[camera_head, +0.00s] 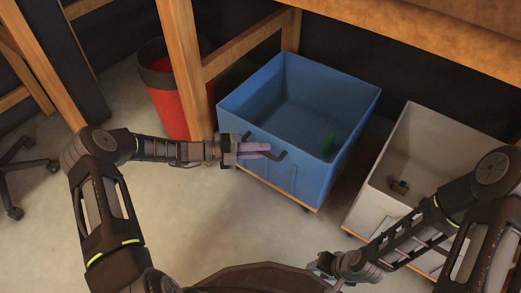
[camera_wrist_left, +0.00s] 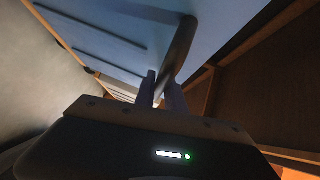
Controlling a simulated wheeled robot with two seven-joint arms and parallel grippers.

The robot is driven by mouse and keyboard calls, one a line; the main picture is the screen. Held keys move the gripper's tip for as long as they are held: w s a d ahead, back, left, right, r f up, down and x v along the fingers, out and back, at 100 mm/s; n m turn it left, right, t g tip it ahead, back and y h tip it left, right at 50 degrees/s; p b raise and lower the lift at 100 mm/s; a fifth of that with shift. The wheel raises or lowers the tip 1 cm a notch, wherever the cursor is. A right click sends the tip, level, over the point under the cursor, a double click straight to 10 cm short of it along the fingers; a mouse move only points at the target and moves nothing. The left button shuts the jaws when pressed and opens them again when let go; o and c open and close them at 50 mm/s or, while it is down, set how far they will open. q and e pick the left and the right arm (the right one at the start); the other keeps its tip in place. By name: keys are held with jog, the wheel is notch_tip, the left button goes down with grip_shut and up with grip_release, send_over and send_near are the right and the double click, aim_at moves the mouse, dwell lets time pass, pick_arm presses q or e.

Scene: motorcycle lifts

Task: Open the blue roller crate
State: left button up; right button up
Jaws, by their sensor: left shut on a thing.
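The blue roller crate (camera_head: 308,167) stands on the floor in the middle of the head view, its open top facing up and part of it out beyond the wooden table. A green item (camera_head: 328,144) is inside it. A dark bar handle (camera_head: 278,155) is on its front wall. My left gripper (camera_head: 262,150) is shut on this handle; in the left wrist view the fingers (camera_wrist_left: 161,92) close around the dark bar (camera_wrist_left: 178,48) beside the blue wall (camera_wrist_left: 90,35). My right gripper (camera_head: 322,266) is low in the head view, apart from the crate, and its fingers are too small to judge.
A white crate (camera_head: 411,133) with a small dark item inside stands right of the blue crate. A red bin (camera_head: 172,105) stands behind a wooden table leg (camera_head: 184,60). A wheeled chair base (camera_head: 25,165) is at far left. The floor in front of the blue crate is clear.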

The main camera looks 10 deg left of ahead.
pick_arm(q)
grip_shut()
dwell(0.8)
jog(key=shift+s, duration=0.1)
